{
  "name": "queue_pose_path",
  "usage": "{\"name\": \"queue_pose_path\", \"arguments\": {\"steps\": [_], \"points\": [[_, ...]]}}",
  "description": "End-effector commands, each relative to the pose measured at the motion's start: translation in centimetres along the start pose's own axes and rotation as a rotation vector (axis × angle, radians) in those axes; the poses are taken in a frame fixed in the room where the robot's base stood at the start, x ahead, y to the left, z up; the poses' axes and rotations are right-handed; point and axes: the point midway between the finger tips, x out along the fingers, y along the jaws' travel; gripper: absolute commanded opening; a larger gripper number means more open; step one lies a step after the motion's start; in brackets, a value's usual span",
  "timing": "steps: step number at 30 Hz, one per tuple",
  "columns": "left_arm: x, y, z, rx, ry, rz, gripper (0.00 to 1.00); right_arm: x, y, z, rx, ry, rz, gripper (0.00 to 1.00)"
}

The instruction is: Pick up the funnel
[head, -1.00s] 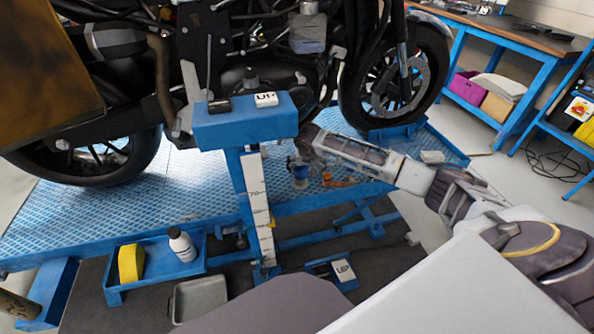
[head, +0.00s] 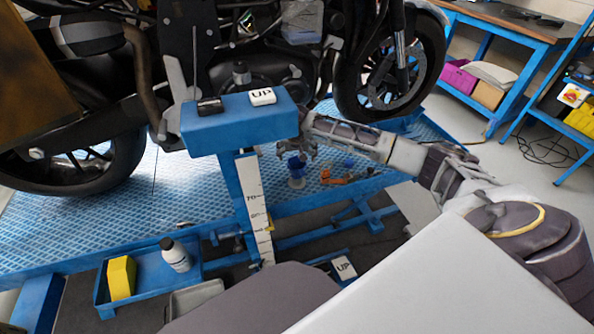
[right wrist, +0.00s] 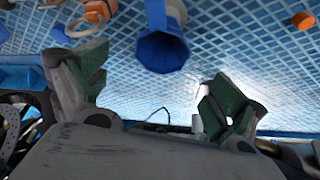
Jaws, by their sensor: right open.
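The blue funnel (head: 296,168) is on the blue patterned lift platform, beside the lift's blue post. In the right wrist view the funnel (right wrist: 162,51) shows its wide blue mouth, with a paler cylindrical part behind it. My right gripper (head: 297,148) is just above and behind the funnel in the head view, close to it. In the right wrist view my right gripper (right wrist: 157,82) is open, its two green-padded fingers apart and nothing between them. The funnel lies beyond the fingertips, near the middle of the gap. My left gripper is out of view.
Orange items (head: 340,178) lie right of the funnel. The motorcycle wheel (head: 388,85) stands behind. A blue tray (head: 150,272) holds a white bottle (head: 174,254) and yellow block (head: 121,278).

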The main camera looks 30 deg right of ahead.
Motion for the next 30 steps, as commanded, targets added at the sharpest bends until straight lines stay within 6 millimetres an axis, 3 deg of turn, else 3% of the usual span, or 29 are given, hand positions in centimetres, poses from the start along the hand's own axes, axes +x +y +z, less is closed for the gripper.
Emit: {"name": "queue_pose_path", "arguments": {"steps": [12,30], "points": [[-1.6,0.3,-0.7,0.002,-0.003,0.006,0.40,2.2,0.0,0.0,0.000,0.000,0.000,0.96],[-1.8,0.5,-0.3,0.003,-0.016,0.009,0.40,2.9,-0.1,0.1,-0.001,0.000,-0.001,0.96]]}}
